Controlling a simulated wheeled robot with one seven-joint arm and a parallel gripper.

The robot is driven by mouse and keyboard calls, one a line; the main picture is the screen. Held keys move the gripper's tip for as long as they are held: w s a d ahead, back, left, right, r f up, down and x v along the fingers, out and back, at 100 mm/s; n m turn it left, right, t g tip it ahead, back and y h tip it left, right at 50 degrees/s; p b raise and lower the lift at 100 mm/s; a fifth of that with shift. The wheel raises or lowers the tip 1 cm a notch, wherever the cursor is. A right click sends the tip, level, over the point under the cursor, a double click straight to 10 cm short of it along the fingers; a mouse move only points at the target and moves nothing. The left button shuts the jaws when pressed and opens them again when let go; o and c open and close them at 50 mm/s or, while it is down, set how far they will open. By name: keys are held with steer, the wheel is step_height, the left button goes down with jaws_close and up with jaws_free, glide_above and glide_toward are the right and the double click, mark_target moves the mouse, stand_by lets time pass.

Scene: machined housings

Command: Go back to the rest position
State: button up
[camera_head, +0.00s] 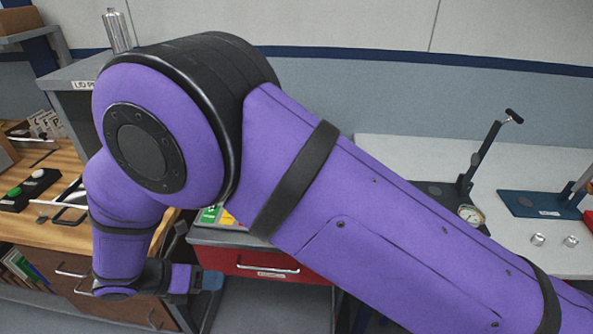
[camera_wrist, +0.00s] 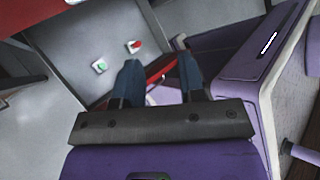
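My gripper (camera_head: 210,281) hangs low in the lower left of the head view, in front of the wooden desk and left of the red drawer. Only part of its blue fingers shows there. In the wrist view my gripper (camera_wrist: 160,76) has its two blue fingers spread apart, with nothing visible between them. My purple arm crosses the middle of the head view and hides much behind it.
A wooden desk (camera_head: 50,222) stands at left. A red drawer (camera_head: 262,264) sits below a grey top. A pale bench (camera_head: 410,150) at right bears a dial gauge (camera_head: 470,215) and small metal parts. The wrist view shows a grey panel with green (camera_wrist: 100,66) and red (camera_wrist: 134,46) buttons.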

steer(key=w+d+r+m+g+y, duration=0.2)
steer(key=w+d+r+m, duration=0.4)
steer(key=d+r, duration=0.4)
steer(key=w+d+r+m+g+y, duration=0.1)
steer(key=w+d+r+m+g, duration=0.1)
steer(key=w+d+r+m, duration=0.65)
steer(key=s+d+r+m+y, duration=0.2)
steer(key=s+d+r+m, duration=0.1)
steer(key=d+r, duration=0.5)
steer(key=s+d+r+m+y, duration=0.2)
steer(key=s+d+r+m, duration=0.1)
steer(key=d+r, duration=0.5)
steer(key=s+d+r+m+t+y, duration=0.2)
steer(key=s+d+r+m+t, duration=0.1)
steer(key=s+d+m, duration=1)
steer(key=s+d+t, duration=0.1)
steer(key=d, duration=0.1)
steer(key=shift+s+d+t, duration=0.3)
steer(key=shift+s+d, duration=0.05)
steer(key=shift+d, duration=0.05)
steer(key=shift+r, duration=0.1)
